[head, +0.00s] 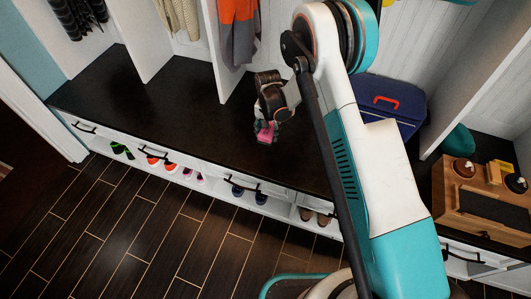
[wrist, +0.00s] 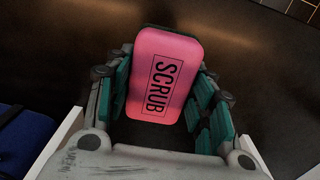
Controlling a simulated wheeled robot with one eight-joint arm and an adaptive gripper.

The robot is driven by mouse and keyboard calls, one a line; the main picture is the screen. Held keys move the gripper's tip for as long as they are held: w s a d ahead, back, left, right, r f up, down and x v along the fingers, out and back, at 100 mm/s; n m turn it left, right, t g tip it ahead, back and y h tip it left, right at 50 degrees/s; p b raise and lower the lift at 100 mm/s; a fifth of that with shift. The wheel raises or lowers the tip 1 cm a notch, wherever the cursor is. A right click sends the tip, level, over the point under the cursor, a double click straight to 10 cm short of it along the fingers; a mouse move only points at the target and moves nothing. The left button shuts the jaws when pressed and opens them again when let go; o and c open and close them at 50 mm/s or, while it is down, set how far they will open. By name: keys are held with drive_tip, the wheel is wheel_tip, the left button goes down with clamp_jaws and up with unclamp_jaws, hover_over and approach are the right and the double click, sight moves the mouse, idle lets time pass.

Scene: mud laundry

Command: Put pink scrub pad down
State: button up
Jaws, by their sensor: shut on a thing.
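The pink scrub pad (wrist: 165,75) carries the black word SCRUB and sits between the teal finger pads of my gripper (wrist: 163,98) in the wrist view. In the head view the pad (head: 266,133) shows as a small pink patch at the end of my gripper (head: 267,127), over the dark bench top (head: 160,95). My gripper is shut on the pad. I cannot tell whether the pad touches the bench.
A dark blue bag (head: 393,100) with a red handle stands on the bench to the right. A wooden box (head: 480,205) is farther right. Clothes, including an orange and grey garment (head: 239,30), hang above. Shoes (head: 160,161) sit below. The bench left of my gripper is clear.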

sight(268, 155)
wheel_tip(268, 155, down, 14)
drive_tip(key=b, duration=0.4)
drive_tip(key=shift+f, duration=0.15)
drive_tip(key=shift+f, duration=0.25)
drive_tip(key=o, duration=1.3)
drive_tip(key=shift+s+d+f, duration=0.1)
drive_tip(key=shift+f, duration=0.05)
